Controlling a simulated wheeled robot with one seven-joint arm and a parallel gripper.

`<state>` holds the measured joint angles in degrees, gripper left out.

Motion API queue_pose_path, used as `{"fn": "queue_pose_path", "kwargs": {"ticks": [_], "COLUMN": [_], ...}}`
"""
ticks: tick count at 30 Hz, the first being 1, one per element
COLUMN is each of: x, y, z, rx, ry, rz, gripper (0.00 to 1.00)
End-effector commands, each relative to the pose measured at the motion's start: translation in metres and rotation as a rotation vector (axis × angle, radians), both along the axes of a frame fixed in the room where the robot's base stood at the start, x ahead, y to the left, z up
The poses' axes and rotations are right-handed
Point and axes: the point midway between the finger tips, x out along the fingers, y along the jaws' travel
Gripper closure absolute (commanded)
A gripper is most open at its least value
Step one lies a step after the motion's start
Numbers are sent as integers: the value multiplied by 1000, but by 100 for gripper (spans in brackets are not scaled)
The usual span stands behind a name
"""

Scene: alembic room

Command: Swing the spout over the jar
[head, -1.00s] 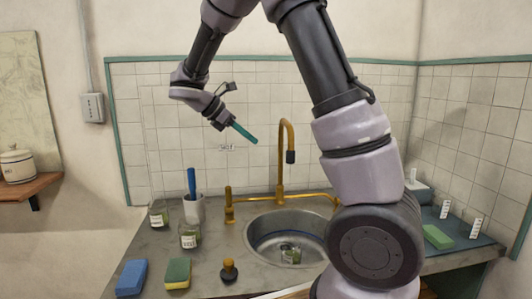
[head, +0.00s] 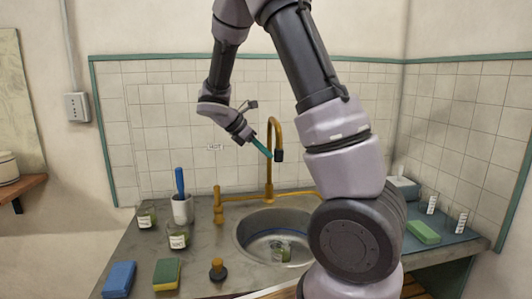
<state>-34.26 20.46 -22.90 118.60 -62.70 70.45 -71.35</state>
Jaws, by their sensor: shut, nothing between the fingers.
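The brass spout (head: 271,150) rises from the tap behind the sink and hooks over to a dark nozzle (head: 279,155). A small glass jar (head: 281,251) with a label stands in the sink basin (head: 250,238), below and slightly right of the nozzle. My gripper (head: 268,154) is shut and empty, its teal fingertips pointing down and right. The tips are at the spout's upright pipe in the picture, just left of the nozzle. I cannot tell whether they touch it.
Two labelled jars (head: 178,238) (head: 147,216) and a white cup (head: 182,209) with a blue handle stand left of the sink. A blue sponge (head: 119,279), a green-yellow sponge (head: 166,274) and a brass-and-black stopper (head: 217,270) lie in front. A green block (head: 423,232) lies right.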

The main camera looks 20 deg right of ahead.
Motion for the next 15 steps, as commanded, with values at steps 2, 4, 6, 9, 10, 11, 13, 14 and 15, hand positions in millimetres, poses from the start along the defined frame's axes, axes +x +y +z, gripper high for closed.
{"fn": "queue_pose_path", "kwargs": {"ticks": [2, 4, 6, 9, 10, 11, 13, 14, 15], "x": [0, 0, 0, 0, 0, 0, -2, -3, -5], "y": [-2, -2, -2, -2, -2, -3, -7, -10, -14], "z": [0, 0, 0, 0, 0, 0, 0, 0, 0], "rx": [0, 0, 0, 0, 0, 0, 0, 0, 0], "ry": [0, 0, 0, 0, 0, 1, 0, 1, 1], "rz": [0, 1, 1, 1, 1, 1, 0, -1, -1], "gripper": [100, 100, 100, 100, 100, 100, 100, 100, 100]}}
